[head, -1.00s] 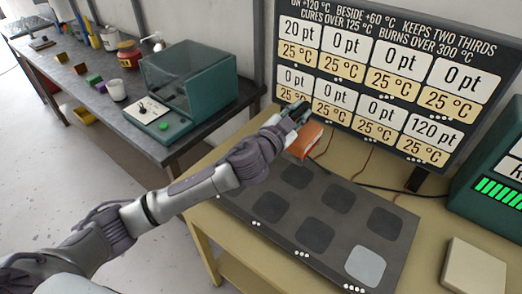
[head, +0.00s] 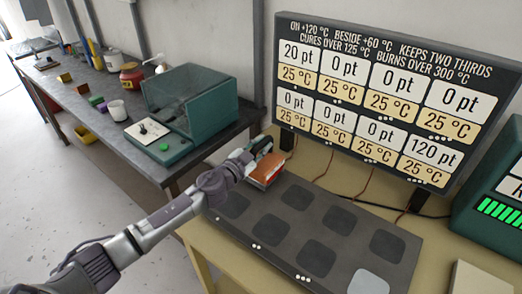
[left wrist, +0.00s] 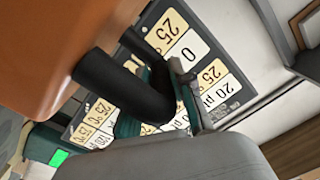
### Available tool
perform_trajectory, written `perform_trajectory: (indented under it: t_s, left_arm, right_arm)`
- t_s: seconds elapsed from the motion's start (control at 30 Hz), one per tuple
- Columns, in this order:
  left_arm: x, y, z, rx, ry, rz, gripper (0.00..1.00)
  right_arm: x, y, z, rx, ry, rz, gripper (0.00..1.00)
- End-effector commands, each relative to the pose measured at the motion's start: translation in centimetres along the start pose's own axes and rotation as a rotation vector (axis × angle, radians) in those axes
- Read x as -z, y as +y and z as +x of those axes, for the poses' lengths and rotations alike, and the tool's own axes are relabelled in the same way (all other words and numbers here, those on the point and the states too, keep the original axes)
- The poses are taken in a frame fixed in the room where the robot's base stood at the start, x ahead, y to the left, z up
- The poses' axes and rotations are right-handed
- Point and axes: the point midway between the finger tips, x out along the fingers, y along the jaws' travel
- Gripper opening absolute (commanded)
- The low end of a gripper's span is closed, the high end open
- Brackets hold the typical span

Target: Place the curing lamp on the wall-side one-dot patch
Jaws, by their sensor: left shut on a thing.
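The curing lamp, an orange block (head: 266,172), is at the far left corner of the dark mat (head: 285,249). My left gripper (head: 258,152) is shut on it from above. In the left wrist view the orange body (left wrist: 70,45) fills the upper left, and its black handle (left wrist: 125,85) is at the gripper (left wrist: 160,95). The wall-side one-dot patch is hidden, with the lamp in front of or over it. I cannot tell if the lamp touches the mat. The neighbouring wall-side patch (head: 298,196) is bare. My right gripper is not in view.
A display board (head: 390,100) with points and temperatures stands behind the mat; all temperatures read 25 °C. Cables run between them. A green device (head: 492,180) stands at the right. A grey bench (head: 205,128) with a teal-covered machine (head: 190,102) is at the left.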

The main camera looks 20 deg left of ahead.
Motion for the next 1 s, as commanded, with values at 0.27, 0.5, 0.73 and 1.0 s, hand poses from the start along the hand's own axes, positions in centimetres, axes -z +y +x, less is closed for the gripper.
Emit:
perform_trajectory:
  t_s: [0.27, 0.5, 0.73, 1.0]
  left_arm:
    - [-0.8, 0.5, 0.1, 0.004, 0.004, 0.002, 0.00]
    - [-1.1, 0.6, 0.0, 0.001, 0.001, 0.001, 0.47]
    - [-1.0, 0.6, 0.0, 0.002, 0.001, 0.001, 0.48]
    - [-1.2, 0.6, -2.2, 0.002, -0.001, 0.001, 0.48]
  right_arm:
    - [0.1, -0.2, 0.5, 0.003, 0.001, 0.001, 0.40]
    - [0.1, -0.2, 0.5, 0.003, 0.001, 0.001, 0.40]
    - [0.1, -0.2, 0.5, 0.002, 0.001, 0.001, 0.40]
    - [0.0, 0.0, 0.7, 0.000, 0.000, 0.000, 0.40]
